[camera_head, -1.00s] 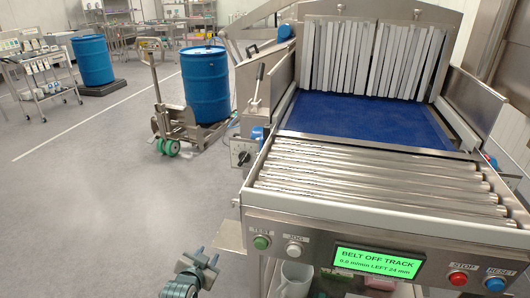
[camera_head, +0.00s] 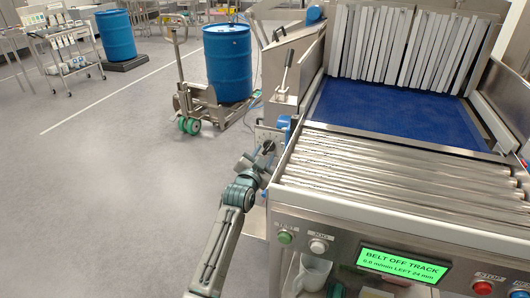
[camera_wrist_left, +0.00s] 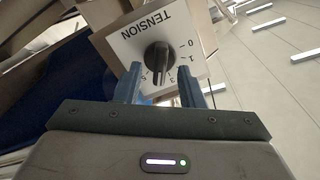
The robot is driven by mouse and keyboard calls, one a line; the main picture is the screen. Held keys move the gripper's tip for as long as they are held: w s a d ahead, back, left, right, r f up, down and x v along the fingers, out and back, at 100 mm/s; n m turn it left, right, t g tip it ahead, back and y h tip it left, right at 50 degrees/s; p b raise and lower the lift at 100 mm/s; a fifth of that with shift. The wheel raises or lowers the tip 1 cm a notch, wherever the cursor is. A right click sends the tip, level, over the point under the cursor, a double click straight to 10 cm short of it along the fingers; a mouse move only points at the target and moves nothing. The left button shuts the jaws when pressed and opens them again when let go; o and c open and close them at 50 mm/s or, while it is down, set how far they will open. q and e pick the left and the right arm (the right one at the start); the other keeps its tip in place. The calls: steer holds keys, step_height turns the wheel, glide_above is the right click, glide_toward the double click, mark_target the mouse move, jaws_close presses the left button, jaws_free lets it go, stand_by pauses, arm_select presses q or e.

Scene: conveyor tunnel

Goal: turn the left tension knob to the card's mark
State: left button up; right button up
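The left tension knob (camera_wrist_left: 158,58) is black and sits on a white plate (camera_wrist_left: 180,24) lettered TENSION, with a number scale, in the left wrist view. Its grip bar points towards the lower numbers in the picture, near the 3; the exact setting is unclear. My left gripper (camera_wrist_left: 160,82) is open, its two blue fingers apart on either side of the knob's lower end; I cannot tell whether they touch it. In the head view my left gripper (camera_head: 258,157) is at the plate on the conveyor's left side. I cannot make out a card's mark. My right gripper is not in view.
The conveyor has steel rollers (camera_head: 390,172), a blue belt (camera_head: 390,115) and a display (camera_head: 402,265) reading BELT OFF TRACK, LEFT 24 mm. A lever (camera_head: 286,72) stands behind the knob. A blue drum (camera_head: 228,62) is further back.

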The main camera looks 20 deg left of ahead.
arm_select(q)
steer(key=shift+w, duration=0.7)
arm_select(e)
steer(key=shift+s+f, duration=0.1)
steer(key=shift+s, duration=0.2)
arm_select(q)
jaws_close()
